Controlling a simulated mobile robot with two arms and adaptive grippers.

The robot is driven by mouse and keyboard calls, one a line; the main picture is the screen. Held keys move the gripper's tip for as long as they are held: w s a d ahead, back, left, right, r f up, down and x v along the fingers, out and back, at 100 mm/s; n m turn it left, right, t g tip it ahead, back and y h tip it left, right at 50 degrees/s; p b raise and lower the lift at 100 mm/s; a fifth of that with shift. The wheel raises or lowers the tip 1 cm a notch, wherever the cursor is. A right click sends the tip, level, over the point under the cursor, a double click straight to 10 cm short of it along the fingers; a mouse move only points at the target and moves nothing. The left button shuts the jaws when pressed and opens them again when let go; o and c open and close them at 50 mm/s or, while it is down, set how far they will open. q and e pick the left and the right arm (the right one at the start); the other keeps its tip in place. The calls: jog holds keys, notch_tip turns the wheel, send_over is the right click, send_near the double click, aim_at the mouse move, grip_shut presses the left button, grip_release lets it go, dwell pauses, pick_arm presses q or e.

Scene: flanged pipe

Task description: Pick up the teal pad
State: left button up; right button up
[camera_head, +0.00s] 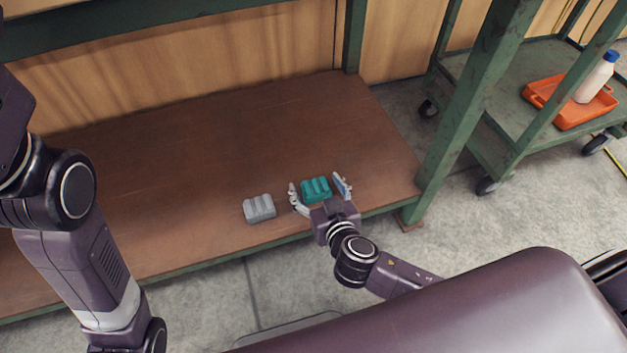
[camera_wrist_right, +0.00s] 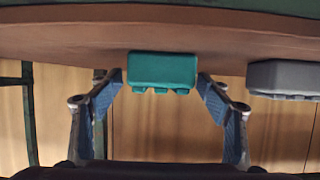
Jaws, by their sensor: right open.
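The teal pad (camera_head: 316,188) lies on the brown table near its front edge, its ridged side showing in the head view. In the right wrist view the teal pad (camera_wrist_right: 162,69) sits between the two fingertips, with a small gap visible on each side. My right gripper (camera_head: 320,188) is open, its fingers on either side of the teal pad; it also shows in the right wrist view (camera_wrist_right: 160,85). I cannot tell whether either finger touches the pad. My left arm shows at the left of the head view, but its gripper is out of view.
A grey pad (camera_head: 260,208) of similar shape lies just left of the teal one. The brown table (camera_head: 200,150) is otherwise clear. A green post (camera_head: 470,110) stands at its right end. Beyond is a cart with an orange tray (camera_head: 570,103) and a white bottle (camera_head: 596,78).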

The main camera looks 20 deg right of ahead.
jog(key=shift+r, duration=0.1)
jog(key=c, duration=1.1)
jog(key=shift+c, duration=0.2)
jog(key=shift+r, duration=0.15)
